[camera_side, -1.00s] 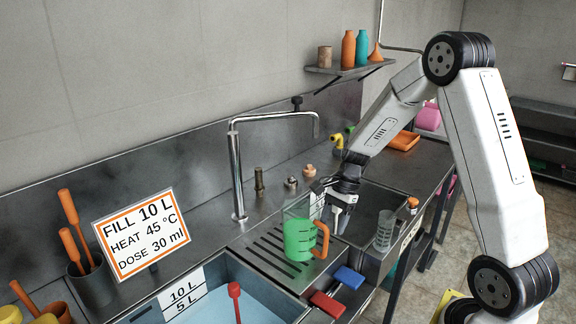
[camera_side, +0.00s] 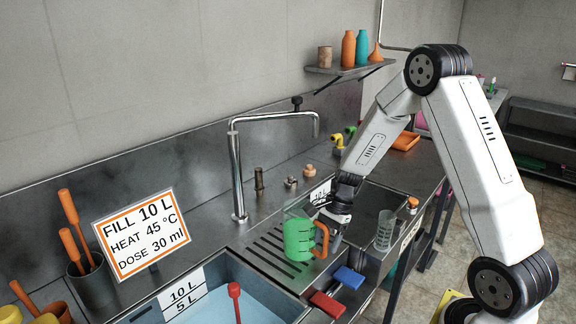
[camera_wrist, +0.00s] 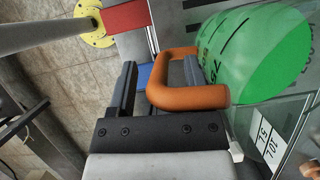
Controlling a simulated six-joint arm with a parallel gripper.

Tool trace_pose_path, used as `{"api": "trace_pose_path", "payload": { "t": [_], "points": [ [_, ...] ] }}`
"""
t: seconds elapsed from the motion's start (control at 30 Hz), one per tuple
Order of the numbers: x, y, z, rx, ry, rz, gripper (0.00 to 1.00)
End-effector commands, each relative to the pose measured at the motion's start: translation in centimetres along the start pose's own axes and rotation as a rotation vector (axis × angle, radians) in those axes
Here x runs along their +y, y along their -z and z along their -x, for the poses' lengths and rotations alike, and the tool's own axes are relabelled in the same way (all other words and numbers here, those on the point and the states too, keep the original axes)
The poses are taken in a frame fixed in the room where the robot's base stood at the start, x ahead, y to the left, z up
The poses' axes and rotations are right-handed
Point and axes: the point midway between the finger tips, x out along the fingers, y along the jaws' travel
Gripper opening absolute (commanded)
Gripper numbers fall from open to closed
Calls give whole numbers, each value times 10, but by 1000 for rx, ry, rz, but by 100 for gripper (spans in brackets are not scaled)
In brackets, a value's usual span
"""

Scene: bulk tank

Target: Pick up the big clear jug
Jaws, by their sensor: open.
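The big clear jug (camera_side: 299,237) stands upright on the ribbed drainboard, with green contents and an orange handle (camera_side: 322,240) on its right side. In the wrist view the jug (camera_wrist: 255,60) fills the upper right, and its handle (camera_wrist: 190,97) reaches toward my gripper. My gripper (camera_side: 335,238) is low beside the handle in the side view. In the wrist view my gripper (camera_wrist: 160,80) is open, with one dark finger left of the handle and the other partly hidden behind it, near the jug wall. I cannot tell whether either finger touches the handle.
A smaller clear measuring cup (camera_side: 385,231) stands right of my gripper. A blue block (camera_side: 349,278) and a red block (camera_side: 327,304) sit at the counter's front edge. The tap (camera_side: 237,170) rises behind the drainboard (camera_side: 262,262). The basin (camera_side: 205,308) is at front left.

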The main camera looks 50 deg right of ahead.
Motion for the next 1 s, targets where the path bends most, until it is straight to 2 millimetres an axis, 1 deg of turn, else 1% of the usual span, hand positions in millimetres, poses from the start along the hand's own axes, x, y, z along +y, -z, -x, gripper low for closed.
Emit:
{"api": "trace_pose_path", "payload": {
  "t": [0.27, 0.3, 0.37, 0.4, 0.47, 0.5, 1.0],
  "points": [
    [0, 0, 0, 0, 0, 0, 64],
    [0, 0, 0, 0, 0, 0, 58],
    [0, 0, 0, 0, 0, 0, 39],
    [0, 0, 0, 0, 0, 0, 26],
    [0, 0, 0, 0, 0, 0, 7],
    [0, 0, 0, 0, 0, 0, 0],
    [1, 0, 0, 0, -2, -2, 0]
  ]
}}
